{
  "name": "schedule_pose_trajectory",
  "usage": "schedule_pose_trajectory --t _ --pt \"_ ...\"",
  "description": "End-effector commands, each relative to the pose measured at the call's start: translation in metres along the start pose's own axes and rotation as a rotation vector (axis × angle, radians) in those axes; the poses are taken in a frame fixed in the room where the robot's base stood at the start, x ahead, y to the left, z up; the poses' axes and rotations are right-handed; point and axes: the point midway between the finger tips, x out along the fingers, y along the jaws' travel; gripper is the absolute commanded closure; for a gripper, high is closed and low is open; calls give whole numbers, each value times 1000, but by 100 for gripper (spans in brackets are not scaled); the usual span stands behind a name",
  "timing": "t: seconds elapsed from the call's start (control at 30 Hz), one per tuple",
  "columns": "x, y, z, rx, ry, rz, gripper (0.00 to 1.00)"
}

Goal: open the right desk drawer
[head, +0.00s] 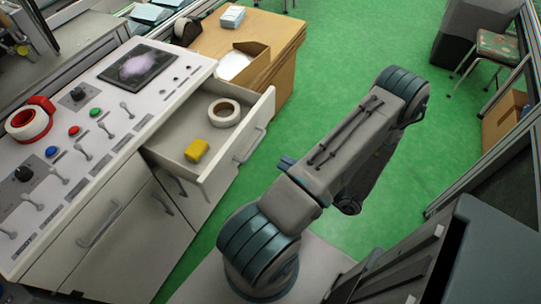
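The right desk drawer (189,134) stands pulled out from the white control desk (150,105) in the head view. Its front panel (252,143) carries a handle (249,146) on the outer face. Inside lie a white tape roll (231,106) and a yellow block (197,150). My arm is folded to the right of the drawer, apart from it in the picture.
Buttons, switches and a red-and-white tape roll (27,123) are on the desk top. Closed cabinet doors (107,245) are below. A wooden table (272,50) with an open box stands behind the drawer. Green floor (335,50) is clear between the desk and the far stool (497,45).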

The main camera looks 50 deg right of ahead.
Motion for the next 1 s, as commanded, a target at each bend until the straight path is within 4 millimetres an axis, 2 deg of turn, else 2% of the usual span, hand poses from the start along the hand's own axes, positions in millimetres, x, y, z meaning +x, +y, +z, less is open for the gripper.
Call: schedule_pose_trajectory --t 0.1,0.3,1.0 --pt "-21 -1 0 0 -1 -1 68" --pt "-38 0 0 1 1 0 68" --pt "-37 2 0 -9 18 -5 68"
